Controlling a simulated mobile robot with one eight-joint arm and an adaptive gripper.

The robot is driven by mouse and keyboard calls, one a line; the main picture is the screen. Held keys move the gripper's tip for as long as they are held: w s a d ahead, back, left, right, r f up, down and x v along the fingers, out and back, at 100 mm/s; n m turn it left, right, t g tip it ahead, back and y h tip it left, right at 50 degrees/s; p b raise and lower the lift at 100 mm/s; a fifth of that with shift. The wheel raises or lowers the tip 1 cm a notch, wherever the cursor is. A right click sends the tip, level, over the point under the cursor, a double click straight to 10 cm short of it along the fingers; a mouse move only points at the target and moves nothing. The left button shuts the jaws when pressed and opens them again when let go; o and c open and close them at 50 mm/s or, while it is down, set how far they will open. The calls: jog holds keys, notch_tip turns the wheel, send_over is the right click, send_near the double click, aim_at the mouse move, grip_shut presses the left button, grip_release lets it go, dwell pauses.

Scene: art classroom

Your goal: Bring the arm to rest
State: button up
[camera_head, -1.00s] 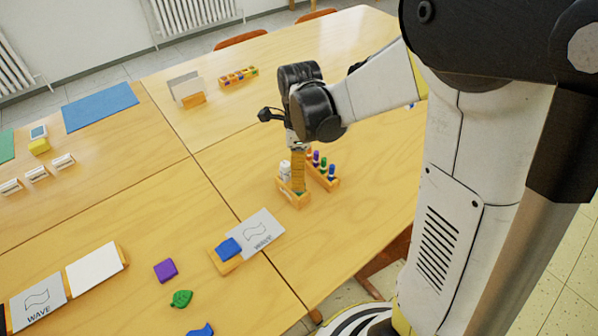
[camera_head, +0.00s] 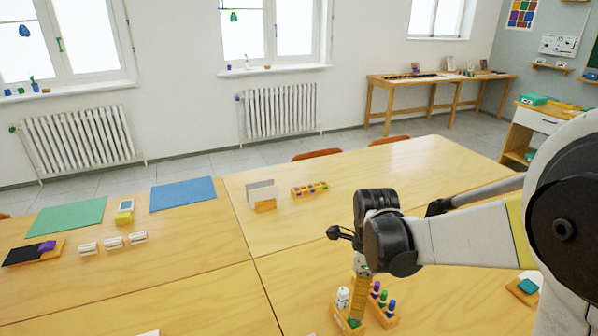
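My arm reaches in from the right over the near table, its black wrist joints bent downward. My gripper (camera_head: 359,284) hangs below the wrist, pointing down. A tan, upright piece shows at its end, just above or at a small wooden holder (camera_head: 341,321) with a white bottle and something green. The view is too small to tell whether the fingers are open or shut, or whether the tan piece is held. A second wooden holder (camera_head: 391,321) with several coloured pegs or markers stands close on the right.
On the tables (camera_head: 190,262) are a blue mat (camera_head: 183,193), a green mat (camera_head: 66,216), white blocks (camera_head: 112,243), a wooden card stand (camera_head: 265,205) and a colourful block tray (camera_head: 310,189). A wooden piece with a teal block (camera_head: 527,287) lies beneath my arm.

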jog(key=s+r+n+t, duration=0.7)
jog(key=s+r+n, duration=0.5)
jog(key=n, duration=1)
jog(key=shift+s, duration=0.3)
